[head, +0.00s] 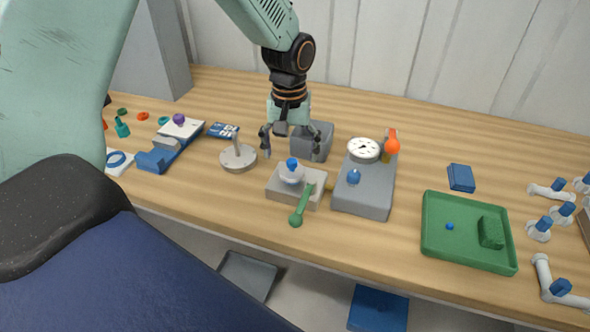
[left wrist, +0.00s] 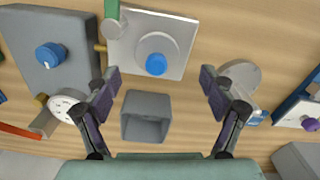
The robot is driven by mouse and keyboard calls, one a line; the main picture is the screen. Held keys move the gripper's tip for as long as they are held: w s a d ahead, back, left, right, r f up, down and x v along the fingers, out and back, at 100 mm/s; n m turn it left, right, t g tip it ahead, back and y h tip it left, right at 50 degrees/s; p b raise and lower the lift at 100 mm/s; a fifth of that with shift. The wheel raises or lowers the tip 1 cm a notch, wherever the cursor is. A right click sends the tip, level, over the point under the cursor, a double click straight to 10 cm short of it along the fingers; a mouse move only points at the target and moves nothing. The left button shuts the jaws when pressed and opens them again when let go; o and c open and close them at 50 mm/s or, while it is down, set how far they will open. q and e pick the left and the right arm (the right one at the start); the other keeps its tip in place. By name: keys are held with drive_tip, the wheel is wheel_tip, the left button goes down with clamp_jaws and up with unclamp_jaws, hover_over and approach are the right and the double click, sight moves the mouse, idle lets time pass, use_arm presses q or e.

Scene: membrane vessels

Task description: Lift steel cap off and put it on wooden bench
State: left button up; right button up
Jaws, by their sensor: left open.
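A pale grey round cap with a blue knob (head: 291,171) sits on a light grey block (head: 280,188) with a green lever (head: 299,207), near the front of the wooden bench (head: 430,135). I take it for the steel cap. It also shows in the left wrist view as a round grey disc with a blue knob (left wrist: 156,64), at top centre. My left gripper (head: 290,144) is open and empty, pointing down above and slightly behind the cap. In the left wrist view its fingers (left wrist: 158,84) stand apart, with the cap beyond them. My right gripper is not in view.
An open grey box (head: 318,131) stands behind the block. A grey unit with a gauge (head: 364,150) stands right. A round metal base with a post (head: 238,158) stands left. A green tray (head: 465,258) lies further right. Bare bench lies between the grey unit and tray.

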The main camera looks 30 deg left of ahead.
sight(292, 161)
use_arm(q)
drive_tip(key=f, duration=0.2)
drive_tip(key=shift+s+d+f, duration=0.1)
drive_tip(key=shift+s+f, duration=0.15)
drive_tip(key=shift+f, duration=0.1)
drive_tip(key=shift+d+f, duration=0.3)
drive_tip(key=shift+f, duration=0.1)
drive_tip(key=shift+w+a+f, duration=0.1)
drive_tip(key=shift+a, duration=0.15)
drive_tip(key=shift+c, duration=1.1)
drive_tip(key=shift+d, duration=0.2)
drive_tip(key=c, duration=1.2)
wheel_tip(292, 161, up, 10)
drive_tip(key=shift+f+p, duration=0.2)
drive_tip(key=shift+p, duration=0.1)
drive_tip(key=shift+r, duration=0.3)
drive_tip(key=shift+w+a+r+p, duration=0.1)
drive_tip(key=shift+r+p, duration=0.2)
drive_tip(key=shift+p, duration=0.2)
drive_tip(key=shift+r+p, duration=1.05)
drive_tip(key=shift+p, duration=0.5)
